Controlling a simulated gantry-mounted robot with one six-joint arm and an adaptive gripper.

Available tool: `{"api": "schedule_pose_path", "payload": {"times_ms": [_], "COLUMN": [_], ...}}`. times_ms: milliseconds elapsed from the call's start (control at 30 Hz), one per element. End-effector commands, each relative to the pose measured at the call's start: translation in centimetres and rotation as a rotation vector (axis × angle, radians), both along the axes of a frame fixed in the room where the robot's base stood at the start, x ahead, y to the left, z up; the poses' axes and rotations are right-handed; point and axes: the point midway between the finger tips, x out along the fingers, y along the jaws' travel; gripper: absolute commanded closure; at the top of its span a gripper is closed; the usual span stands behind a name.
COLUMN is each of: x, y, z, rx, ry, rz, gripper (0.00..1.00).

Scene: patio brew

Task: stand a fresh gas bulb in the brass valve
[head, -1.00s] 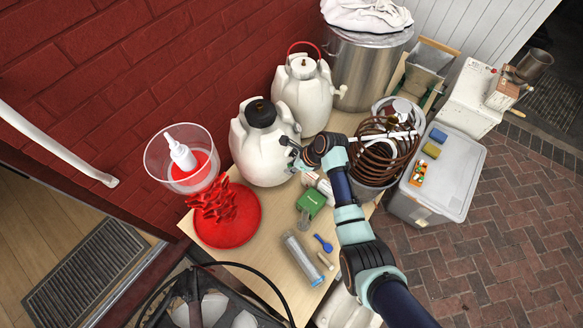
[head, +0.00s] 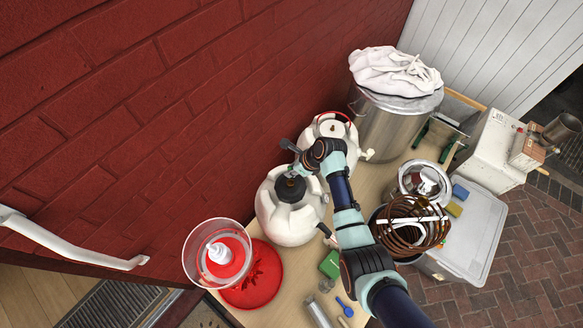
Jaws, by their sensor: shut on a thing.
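My gripper (head: 299,163) is above the black cap (head: 290,188) of the nearer white keg (head: 272,212). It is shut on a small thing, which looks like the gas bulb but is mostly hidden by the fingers. The brass valve cannot be made out; the gripper covers much of the cap's top. Whether the held thing touches the cap or hangs just above it, I cannot tell.
A second white keg (head: 322,133) with a red handle stands right behind. A steel pot (head: 392,125) under a white cloth (head: 395,72), a copper coil (head: 410,232) and a clear tub (head: 188,262) crowd the table. A green box (head: 330,264) lies in front.

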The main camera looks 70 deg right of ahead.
Motion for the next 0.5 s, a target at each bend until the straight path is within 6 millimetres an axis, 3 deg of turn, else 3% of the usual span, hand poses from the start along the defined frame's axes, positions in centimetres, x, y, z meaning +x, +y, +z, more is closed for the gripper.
{"api": "schedule_pose_path", "payload": {"times_ms": [500], "x": [0.0], "y": [0.0], "z": [-3.8], "rx": [0.000], "ry": [0.000], "rz": [0.001], "gripper": [1.00]}}
